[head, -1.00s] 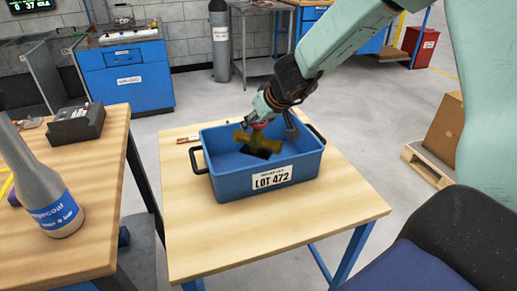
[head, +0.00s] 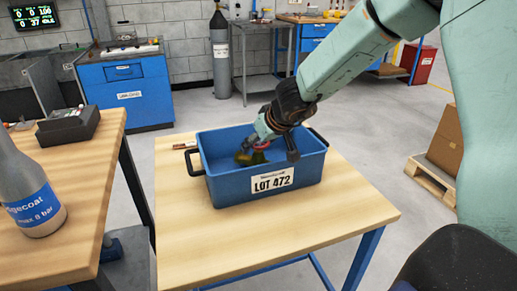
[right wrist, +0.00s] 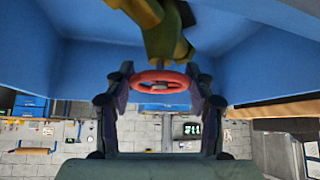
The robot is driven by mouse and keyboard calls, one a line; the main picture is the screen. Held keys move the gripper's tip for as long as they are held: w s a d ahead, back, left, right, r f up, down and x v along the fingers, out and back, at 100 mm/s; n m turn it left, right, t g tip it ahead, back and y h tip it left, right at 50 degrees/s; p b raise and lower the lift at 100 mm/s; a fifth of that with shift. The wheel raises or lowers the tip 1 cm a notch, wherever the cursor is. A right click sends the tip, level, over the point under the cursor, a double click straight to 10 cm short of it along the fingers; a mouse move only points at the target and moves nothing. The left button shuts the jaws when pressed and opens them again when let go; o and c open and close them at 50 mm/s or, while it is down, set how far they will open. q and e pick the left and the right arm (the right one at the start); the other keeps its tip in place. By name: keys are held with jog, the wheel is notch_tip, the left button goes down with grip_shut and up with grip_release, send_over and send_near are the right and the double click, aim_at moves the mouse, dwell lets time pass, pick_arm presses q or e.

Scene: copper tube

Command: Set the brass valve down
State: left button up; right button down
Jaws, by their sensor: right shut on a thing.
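The brass valve (head: 246,157) is down inside the blue LOT 472 bin (head: 232,190), partly hidden by the bin's front wall and my gripper. In the right wrist view its brass body (right wrist: 165,38) and red handwheel (right wrist: 160,79) show, with blue bin walls around. My right gripper (head: 268,145) reaches into the bin from above. Its two fingers (right wrist: 160,88) are on either side of the red handwheel, shut on it. I cannot tell whether the valve touches the bin floor. My left gripper is not in view.
The bin stands on a wooden table (head: 290,225) with bare top in front and to the right. Another wooden bench (head: 70,205) at left holds a grey bottle (head: 28,195) and a dark box (head: 68,127). A pallet with a carton (head: 445,140) is on the floor at right.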

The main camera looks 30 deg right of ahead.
jog(key=shift+s+a+r, duration=0.1)
jog(key=shift+r, duration=0.2)
jog(key=shift+f, duration=0.3)
jog(key=c, duration=0.8)
grip_release()
jog(key=o, duration=0.3)
